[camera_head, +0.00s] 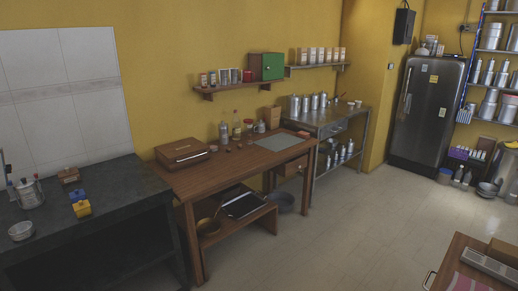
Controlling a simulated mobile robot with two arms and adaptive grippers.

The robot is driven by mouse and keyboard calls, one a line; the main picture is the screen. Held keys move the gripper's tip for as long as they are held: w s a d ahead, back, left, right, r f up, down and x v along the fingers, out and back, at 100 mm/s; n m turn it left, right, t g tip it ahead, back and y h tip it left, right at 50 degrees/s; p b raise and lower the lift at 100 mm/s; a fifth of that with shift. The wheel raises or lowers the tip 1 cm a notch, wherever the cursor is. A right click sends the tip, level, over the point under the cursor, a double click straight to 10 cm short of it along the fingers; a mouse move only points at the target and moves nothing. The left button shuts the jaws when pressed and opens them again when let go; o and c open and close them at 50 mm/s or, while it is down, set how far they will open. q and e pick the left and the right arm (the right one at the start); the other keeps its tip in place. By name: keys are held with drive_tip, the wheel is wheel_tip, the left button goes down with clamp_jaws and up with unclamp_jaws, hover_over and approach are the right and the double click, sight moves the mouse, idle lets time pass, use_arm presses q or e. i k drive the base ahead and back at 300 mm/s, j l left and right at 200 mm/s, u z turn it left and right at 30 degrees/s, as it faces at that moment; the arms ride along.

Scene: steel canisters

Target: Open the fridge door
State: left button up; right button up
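The fridge (428,118) is a dark grey steel unit with rounded top corners, standing upright at the back right against the yellow wall. Its door looks shut. A long upright handle (407,95) is on the left side of the door, with a pale cloth or strip beside it. Small yellow and pale notes are stuck on the door. The fridge is well away from me, across the room. Neither of my grippers shows in the head view.
A wooden table (164,181), a dark counter (120,184) and a steel table (326,128) line the left and back walls. A wooden table (450,258) stands at the front right. Shelves with steel canisters (493,42) flank the fridge. The pale floor (350,220) between is clear.

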sight(431, 86)
drive_tip(key=i+j+z, duration=0.1)
drive_tip(key=i, duration=0.4)
drive_tip(key=i+j+z, duration=0.1)
drive_tip(key=i+j, duration=0.6)
drive_tip(key=i, duration=0.2)
drive_tip(key=i+l+z, duration=0.3)
drive_tip(key=i+z, duration=0.65)
drive_tip(key=i, duration=0.2)
drive_tip(key=i+j+z, duration=0.15)
drive_tip(key=i+z, duration=0.35)
drive_tip(key=i, duration=1.9)
drive_tip(key=i+u, duration=0.2)
drive_tip(key=i, duration=0.25)
drive_tip(key=i+l+u, duration=0.2)
drive_tip(key=i, duration=0.25)
drive_tip(key=i+u, duration=0.2)
drive_tip(key=i, duration=0.2)
drive_tip(key=i+l+u, duration=0.2)
drive_tip(key=i, duration=0.25)
drive_tip(key=i+l+u, duration=0.15)
drive_tip(key=i+u, duration=0.15)
drive_tip(key=i+l+u, duration=0.35)
drive_tip(key=i+j, duration=0.05)
drive_tip(key=j, duration=0.05)
